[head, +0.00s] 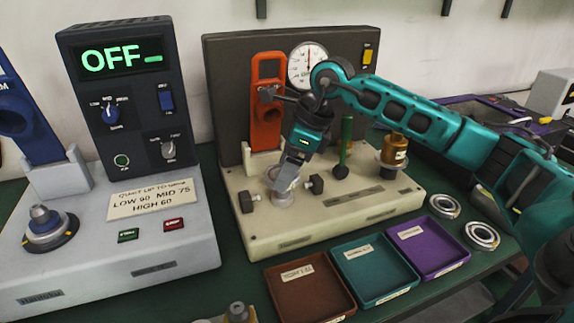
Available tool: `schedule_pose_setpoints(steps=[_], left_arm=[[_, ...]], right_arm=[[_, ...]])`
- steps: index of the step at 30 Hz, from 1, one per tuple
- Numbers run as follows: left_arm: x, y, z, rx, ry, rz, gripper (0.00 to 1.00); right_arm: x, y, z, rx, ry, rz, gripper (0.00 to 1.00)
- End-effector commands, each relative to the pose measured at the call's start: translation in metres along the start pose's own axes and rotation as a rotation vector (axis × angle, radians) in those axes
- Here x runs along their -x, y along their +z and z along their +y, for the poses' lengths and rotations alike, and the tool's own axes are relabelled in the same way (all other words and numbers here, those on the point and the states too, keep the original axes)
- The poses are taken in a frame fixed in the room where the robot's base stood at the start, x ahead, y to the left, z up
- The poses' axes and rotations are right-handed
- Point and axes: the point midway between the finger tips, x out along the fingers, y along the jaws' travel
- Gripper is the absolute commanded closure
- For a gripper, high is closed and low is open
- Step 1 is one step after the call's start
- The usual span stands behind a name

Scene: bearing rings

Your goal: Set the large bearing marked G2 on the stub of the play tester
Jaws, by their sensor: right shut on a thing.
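The play tester (258,222) has a cream base, a dark back panel and a round dial gauge (307,66). My right gripper (288,176) reaches in from the right and points down over the front of its base. It is shut on a pale metal ring, apparently a bearing (284,187), at the stub position between two dark clamp knobs. The gripper partly hides the ring and the stub, so I cannot tell whether the ring is seated. No G2 mark is readable. My left gripper is out of view.
Two bearings (445,206) (481,236) lie on the green bench at right. Brown (309,311), teal (384,297) and purple (441,268) trays line the front. A grey tester reading OFF (160,245) stands left. An orange lever (266,125) and a brass-coloured cylinder (394,149) flank my gripper.

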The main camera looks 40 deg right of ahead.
Motion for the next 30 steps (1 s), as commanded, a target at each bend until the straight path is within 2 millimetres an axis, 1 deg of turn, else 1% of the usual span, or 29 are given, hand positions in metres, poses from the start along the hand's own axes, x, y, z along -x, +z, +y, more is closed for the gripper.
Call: schedule_pose_setpoints(steps=[30], left_arm=[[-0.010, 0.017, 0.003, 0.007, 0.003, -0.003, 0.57]], right_arm=[[-0.023, -0.009, 0.000, 0.000, -0.002, -0.002, 0.70]])
